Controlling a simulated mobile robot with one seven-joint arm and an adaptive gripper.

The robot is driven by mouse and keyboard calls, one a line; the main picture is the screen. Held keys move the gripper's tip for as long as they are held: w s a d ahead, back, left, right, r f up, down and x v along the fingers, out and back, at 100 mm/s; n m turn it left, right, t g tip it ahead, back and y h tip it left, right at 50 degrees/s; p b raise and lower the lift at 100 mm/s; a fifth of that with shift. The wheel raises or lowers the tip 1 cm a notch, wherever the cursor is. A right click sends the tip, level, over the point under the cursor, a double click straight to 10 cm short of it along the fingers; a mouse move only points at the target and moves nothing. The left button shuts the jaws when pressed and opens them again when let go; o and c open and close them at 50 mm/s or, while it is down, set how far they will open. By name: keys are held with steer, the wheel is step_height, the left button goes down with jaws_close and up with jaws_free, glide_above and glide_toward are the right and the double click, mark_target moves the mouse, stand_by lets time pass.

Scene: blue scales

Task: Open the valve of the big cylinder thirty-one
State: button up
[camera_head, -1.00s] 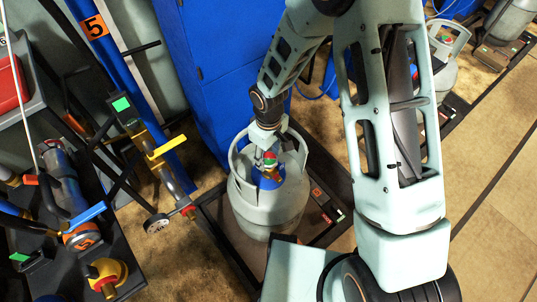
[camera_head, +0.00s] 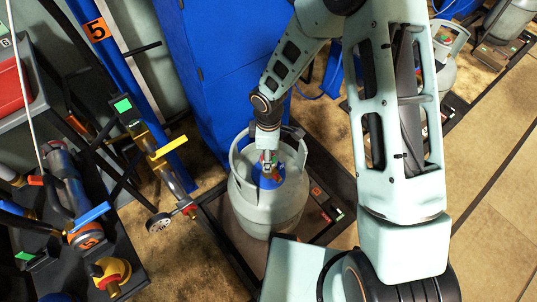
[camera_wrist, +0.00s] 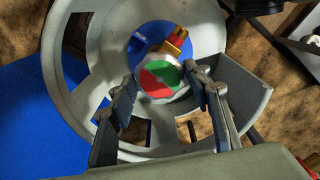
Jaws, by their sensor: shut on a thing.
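A big grey gas cylinder (camera_head: 268,205) with a raised collar stands upright on a dark scale platform. Its valve knob (camera_wrist: 159,79), with a red and green top, sits inside the collar above a blue ring (camera_wrist: 150,42). The brass valve outlet (camera_wrist: 178,42) shows beside the knob in the wrist view. My gripper (camera_wrist: 160,86) reaches down into the collar with one finger on each side of the knob, shut on it. In the head view my gripper (camera_head: 267,160) hides most of the knob. I see no number on the cylinder.
The cylinder's collar (camera_wrist: 82,118) surrounds my fingers closely. A blue cabinet (camera_head: 222,70) stands behind. Open floor (camera_head: 490,200) lies at right.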

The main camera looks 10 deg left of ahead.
stand_by(0.4)
steer(key=o, duration=1.2)
steer(key=shift+c, duration=0.2)
steer(key=shift+r, duration=0.1)
step_height(320, 180, up, 12)
